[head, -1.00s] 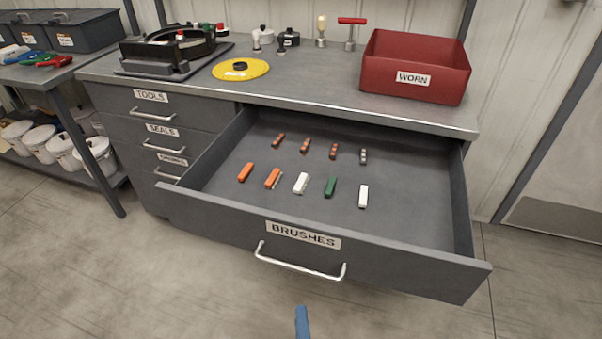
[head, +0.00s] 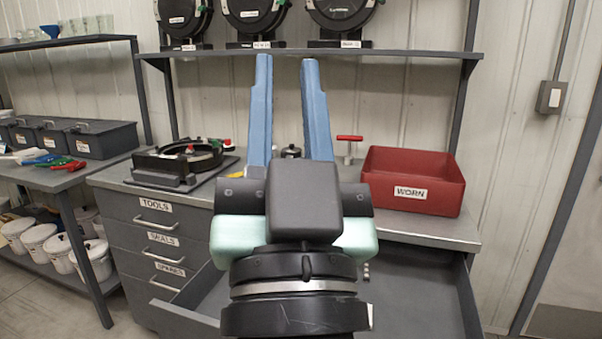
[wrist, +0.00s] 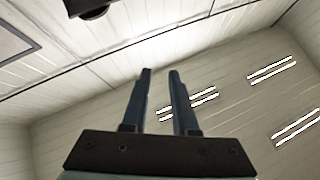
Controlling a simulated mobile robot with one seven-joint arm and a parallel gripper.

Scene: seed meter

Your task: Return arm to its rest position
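My gripper (head: 286,62) stands upright in the middle of the head view, its two blue fingers pointing up and apart. Nothing is between them. In the wrist view the fingers (wrist: 160,74) also show a gap, with only walls, ceiling and lights beyond. The gripper's body and wrist hide the middle of the workbench and much of the open drawer (head: 425,295), including most of its contents.
The red WORN bin (head: 410,182) stands on the bench to the right of my gripper. A black ring-shaped housing (head: 178,160) stands to the left. A shelf (head: 400,58) with black round units runs behind. The drawer juts out below.

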